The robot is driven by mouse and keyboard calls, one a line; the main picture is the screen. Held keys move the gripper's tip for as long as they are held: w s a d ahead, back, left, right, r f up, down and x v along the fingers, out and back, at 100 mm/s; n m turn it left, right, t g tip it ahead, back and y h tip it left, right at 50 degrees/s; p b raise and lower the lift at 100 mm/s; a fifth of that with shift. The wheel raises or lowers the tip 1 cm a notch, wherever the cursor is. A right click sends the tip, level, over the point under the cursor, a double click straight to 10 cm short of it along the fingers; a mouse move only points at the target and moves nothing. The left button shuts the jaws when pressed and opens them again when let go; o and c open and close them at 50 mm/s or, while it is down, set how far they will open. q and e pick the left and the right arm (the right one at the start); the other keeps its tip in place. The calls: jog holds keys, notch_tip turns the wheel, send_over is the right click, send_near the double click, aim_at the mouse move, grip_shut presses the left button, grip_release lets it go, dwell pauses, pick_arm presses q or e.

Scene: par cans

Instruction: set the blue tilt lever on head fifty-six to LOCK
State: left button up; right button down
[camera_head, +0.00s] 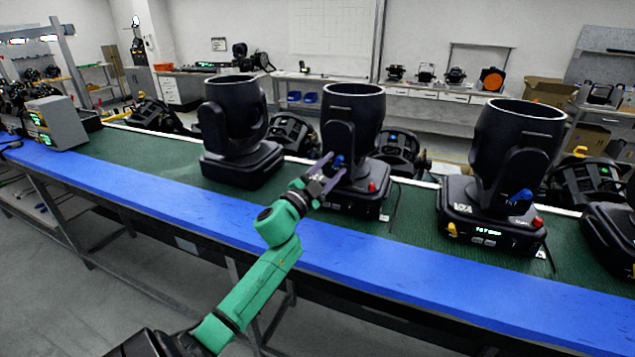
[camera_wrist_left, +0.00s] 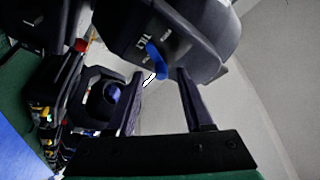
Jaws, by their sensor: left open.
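A black moving head (camera_head: 352,110) stands upright in the middle of the bench, with a blue tilt lever (camera_head: 339,161) on its yoke arm. I cannot read its number. My left gripper (camera_head: 327,168) is open and close to this lever, at the front of the yoke. In the left wrist view the blue lever (camera_wrist_left: 155,60) shows just beyond and between the two fingertips of my left gripper (camera_wrist_left: 160,75), beside a white "TILT" marking. The fingers do not appear closed on it. The lettering at the lever's ends is too small to read. My right gripper is not in view.
Another head (camera_head: 510,150) with its own blue lever (camera_head: 521,196) and lit display stands to the right. A further head (camera_head: 236,120) stands to the left. The blue front strip (camera_head: 200,208) of the bench is clear. More lamps lie behind.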

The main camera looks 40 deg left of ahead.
pick_arm(q)
jog(key=b+v, duration=0.3)
jog(key=v, duration=1)
jog(key=shift+s+b, duration=0.3)
jog(key=shift+f, duration=0.1)
